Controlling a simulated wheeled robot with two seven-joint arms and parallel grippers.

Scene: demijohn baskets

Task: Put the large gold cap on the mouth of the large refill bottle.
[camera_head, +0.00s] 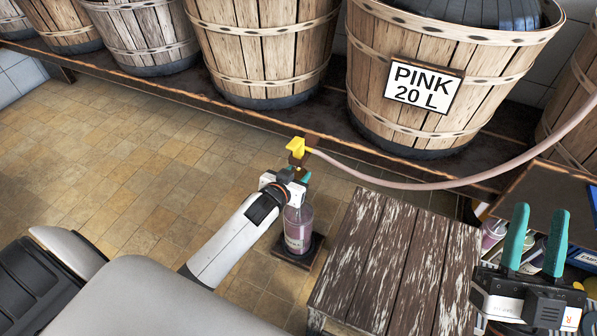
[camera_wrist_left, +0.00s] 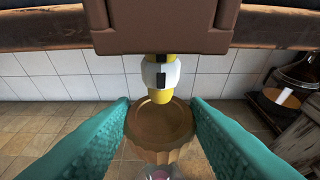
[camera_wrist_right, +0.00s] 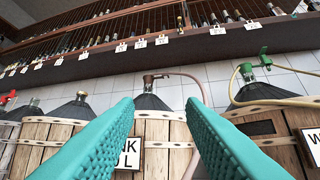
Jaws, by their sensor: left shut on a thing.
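The large gold cap (camera_wrist_left: 160,125) sits between the teal fingers of my left gripper (camera_wrist_left: 160,112), which is shut on its sides in the left wrist view. In the head view my left gripper (camera_head: 296,177) is over the top of the refill bottle (camera_head: 298,230), a clear bottle with pinkish contents. The gripper hides the bottle's mouth there. In the left wrist view a bit of clear, pinkish glass (camera_wrist_left: 160,173) shows below the cap; I cannot tell whether they touch. My right gripper (camera_head: 537,243) is open and empty at the right.
The bottle stands on a dark square base (camera_head: 295,251) beside a worn wooden table (camera_head: 385,260). A yellow tap (camera_head: 297,147) with a pink hose (camera_head: 420,185) is just behind my left gripper. Wooden baskets, one labelled PINK 20 L (camera_head: 423,87), line the shelf.

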